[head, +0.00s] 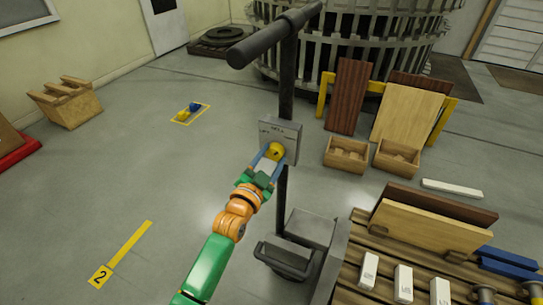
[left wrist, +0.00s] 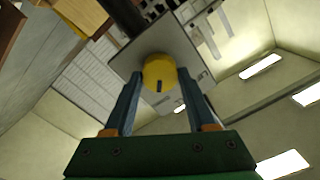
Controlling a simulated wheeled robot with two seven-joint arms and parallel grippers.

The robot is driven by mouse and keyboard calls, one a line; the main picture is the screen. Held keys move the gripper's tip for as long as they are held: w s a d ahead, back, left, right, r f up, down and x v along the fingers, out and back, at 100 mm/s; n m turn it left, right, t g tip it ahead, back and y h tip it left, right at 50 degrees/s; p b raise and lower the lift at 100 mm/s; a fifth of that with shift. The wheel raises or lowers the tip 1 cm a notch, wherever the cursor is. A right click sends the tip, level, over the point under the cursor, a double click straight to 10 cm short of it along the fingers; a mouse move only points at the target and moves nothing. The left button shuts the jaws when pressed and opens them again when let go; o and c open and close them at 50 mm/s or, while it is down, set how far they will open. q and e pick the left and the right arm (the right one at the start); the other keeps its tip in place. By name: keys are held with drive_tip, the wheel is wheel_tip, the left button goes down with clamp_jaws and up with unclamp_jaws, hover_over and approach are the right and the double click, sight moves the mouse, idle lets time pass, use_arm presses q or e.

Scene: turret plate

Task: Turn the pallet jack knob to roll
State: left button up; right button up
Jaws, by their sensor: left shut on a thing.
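The yellow knob (head: 276,150) sits on a grey plate (head: 292,131) fixed to the dark upright post of the pallet jack, below its handle (head: 275,36). Faint lettering shows on the plate, too small to read fully. My left gripper (head: 271,154) is at the plate with its fingers shut on the knob. In the left wrist view the yellow knob (left wrist: 160,74) is between the two blue fingers (left wrist: 160,98), and a dark mark shows on its face. Which setting the mark points to, I cannot tell. My right gripper is not in view.
A wooden pallet (head: 361,276) with boards and white blocks stands at the right. Two wooden boxes (head: 347,160) and leaning boards (head: 408,112) are behind it. A yellow-framed floor spot (head: 181,120) holds small items. The floor at the left is mostly clear.

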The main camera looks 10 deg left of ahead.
use_arm(q)
drive_tip(key=n+p, duration=0.1)
drive_tip(key=n, duration=0.3)
drive_tip(key=shift+r+p, duration=0.1)
drive_tip(key=shift+p, duration=0.2)
drive_tip(key=shift+n+p, duration=0.4)
drive_tip(key=shift+n, duration=1.6)
drive_tip(key=o, duration=1.4)
drive_tip(key=shift+c, duration=0.2)
drive_tip(key=s+a, duration=0.1)
drive_tip(key=s, duration=0.6)
drive_tip(key=shift+a+p, duration=0.2)
drive_tip(key=shift+p, duration=0.25)
